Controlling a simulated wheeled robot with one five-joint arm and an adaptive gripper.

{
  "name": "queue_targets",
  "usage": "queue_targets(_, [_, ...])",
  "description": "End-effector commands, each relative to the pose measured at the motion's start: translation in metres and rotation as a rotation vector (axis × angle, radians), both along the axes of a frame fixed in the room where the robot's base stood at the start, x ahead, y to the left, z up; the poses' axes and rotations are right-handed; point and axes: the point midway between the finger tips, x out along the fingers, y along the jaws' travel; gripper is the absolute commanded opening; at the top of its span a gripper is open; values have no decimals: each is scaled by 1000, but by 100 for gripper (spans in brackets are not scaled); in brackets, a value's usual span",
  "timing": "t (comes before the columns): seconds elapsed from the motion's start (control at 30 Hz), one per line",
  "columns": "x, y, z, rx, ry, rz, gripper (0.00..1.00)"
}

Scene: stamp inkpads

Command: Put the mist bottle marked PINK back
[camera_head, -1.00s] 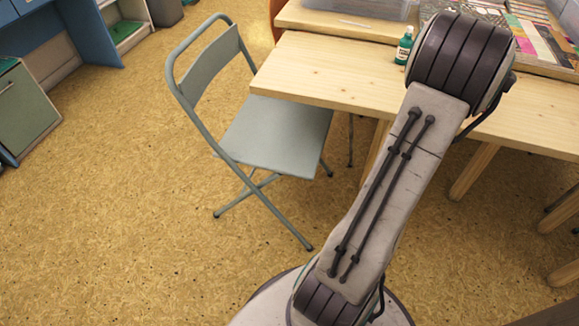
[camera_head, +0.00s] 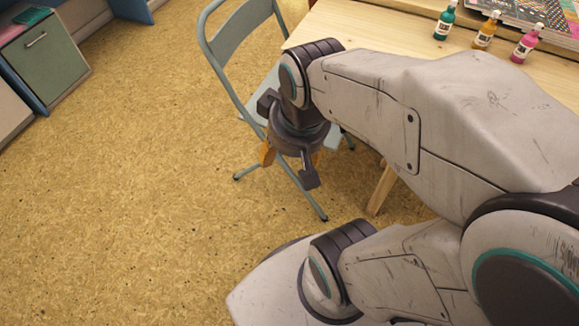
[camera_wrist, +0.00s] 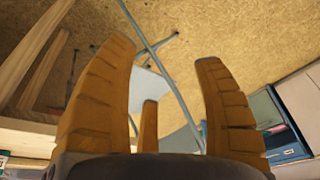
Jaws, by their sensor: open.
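A mist bottle with pink liquid (camera_head: 525,46) stands upright on the wooden table (camera_head: 400,22) at the upper right of the head view. An orange bottle (camera_head: 486,32) and a green bottle (camera_head: 445,20) stand to its left in a slanting row. Their labels are too small to read. My gripper (camera_head: 292,158) hangs in front of the folding chair, left of the table and well apart from the bottles. In the wrist view its orange fingers (camera_wrist: 165,60) are spread, with nothing between them.
A grey-green folding chair (camera_head: 222,42) stands at the table's left end, behind my gripper. A patterned sheet or tray (camera_head: 520,12) lies at the table's back. A green-doored cabinet (camera_head: 45,62) stands far left. The floor at left is clear.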

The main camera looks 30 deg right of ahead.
Motion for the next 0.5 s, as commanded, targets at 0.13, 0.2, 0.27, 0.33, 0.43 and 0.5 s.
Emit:
queue_targets(0.13, [-25,15,-6,4,52,65,62])
queue_targets(0.2, [-31,18,-7,5,67,77,62])
queue_targets(0.27, [-34,19,-8,5,73,82,62])
queue_targets(0.33, [-35,19,-8,5,75,84,62])
queue_targets(0.43, [-35,19,-8,5,75,84,62])
queue_targets(0.5, [-35,19,-8,5,75,83,62])
